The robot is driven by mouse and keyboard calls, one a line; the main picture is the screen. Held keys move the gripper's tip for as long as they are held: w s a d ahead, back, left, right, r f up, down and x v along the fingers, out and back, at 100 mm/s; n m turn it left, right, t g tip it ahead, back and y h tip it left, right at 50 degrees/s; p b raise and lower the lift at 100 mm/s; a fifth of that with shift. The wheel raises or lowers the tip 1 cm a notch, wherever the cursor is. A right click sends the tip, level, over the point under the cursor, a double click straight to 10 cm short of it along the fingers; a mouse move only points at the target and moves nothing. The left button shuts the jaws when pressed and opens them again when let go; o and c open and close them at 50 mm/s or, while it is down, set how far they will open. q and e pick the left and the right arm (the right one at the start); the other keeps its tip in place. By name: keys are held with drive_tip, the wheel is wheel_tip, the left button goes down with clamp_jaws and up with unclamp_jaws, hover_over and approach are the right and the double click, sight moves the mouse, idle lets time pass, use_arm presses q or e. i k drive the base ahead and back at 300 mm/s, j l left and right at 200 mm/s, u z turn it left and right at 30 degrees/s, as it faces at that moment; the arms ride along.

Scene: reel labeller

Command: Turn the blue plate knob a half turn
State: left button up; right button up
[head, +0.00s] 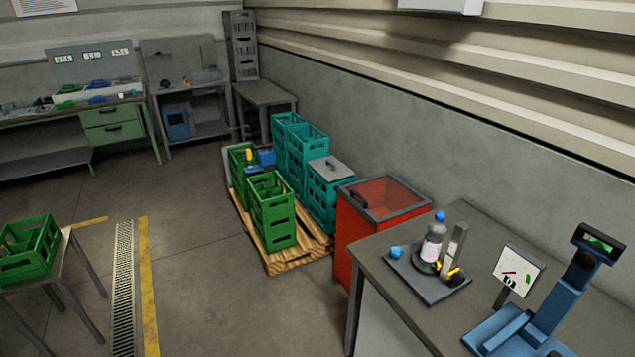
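A small blue knob (396,252) sits at the left edge of a dark base plate (428,283) on the grey table at the right. I take it for the blue plate knob; it is too small to tell which way it is turned. On the plate stands a bottle (433,246) with a blue cap and a pale label. A pale upright piece (457,243) and small yellow parts (447,270) are beside the bottle. Neither of my grippers is in view, and nothing touches the knob.
The table (384,296) also holds a blue device with a display (562,298) and a small sign (519,270). A red lidded bin (350,236) stands against the table's far side. Crates stand on a pallet (298,256) beyond.

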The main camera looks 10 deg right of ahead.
sight(396, 252)
drive_tip(key=i+j+z, duration=0.1)
drive_tip(key=i+z, duration=0.15)
drive_tip(key=i, duration=0.3)
drive_tip(key=i+j+z, duration=0.3)
drive_tip(key=i, duration=0.25)
drive_tip(key=i+j+z, duration=0.25)
drive_tip(key=i, duration=0.3)
drive_tip(key=i+j+z, duration=0.25)
drive_tip(key=i, duration=0.25)
drive_tip(key=i+j+z, duration=0.4)
drive_tip(key=j+z, duration=0.2)
drive_tip(key=i+j+z, duration=0.15)
drive_tip(key=j+z, duration=0.15)
drive_tip(key=i+j+z, duration=0.15)
drive_tip(key=j+z, duration=0.45)
drive_tip(key=j, duration=0.2)
